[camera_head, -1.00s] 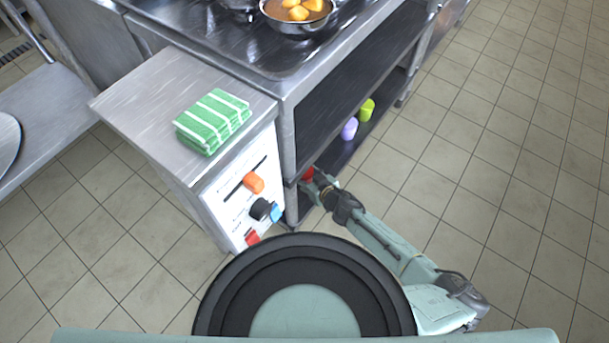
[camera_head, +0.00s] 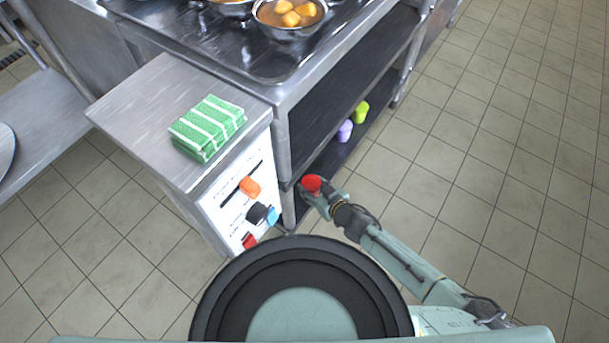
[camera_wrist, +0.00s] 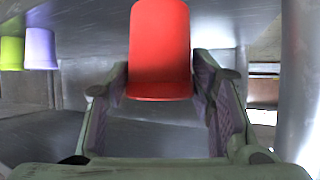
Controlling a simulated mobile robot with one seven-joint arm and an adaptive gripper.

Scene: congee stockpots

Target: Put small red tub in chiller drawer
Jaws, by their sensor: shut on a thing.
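The small red tub (camera_head: 312,182) is held in my gripper (camera_head: 315,191) at the front edge of the lower shelf, beside the steel cabinet's corner post. In the wrist view the red tub (camera_wrist: 160,45) stands between the two fingers of my gripper (camera_wrist: 160,82), which press on its sides. I cannot make out an open drawer in either view. A white front panel (camera_head: 232,205) with coloured knobs is just left of the tub, and I cannot tell whether it belongs to the chiller drawer.
A purple tub (camera_head: 345,130) and a lime green tub (camera_head: 361,111) stand farther along the lower shelf (camera_head: 331,157). A green striped cloth (camera_head: 208,127) lies on the steel top (camera_head: 150,100). Bowls of food (camera_head: 289,17) stand on the counter. The tiled floor (camera_head: 480,190) at right is clear.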

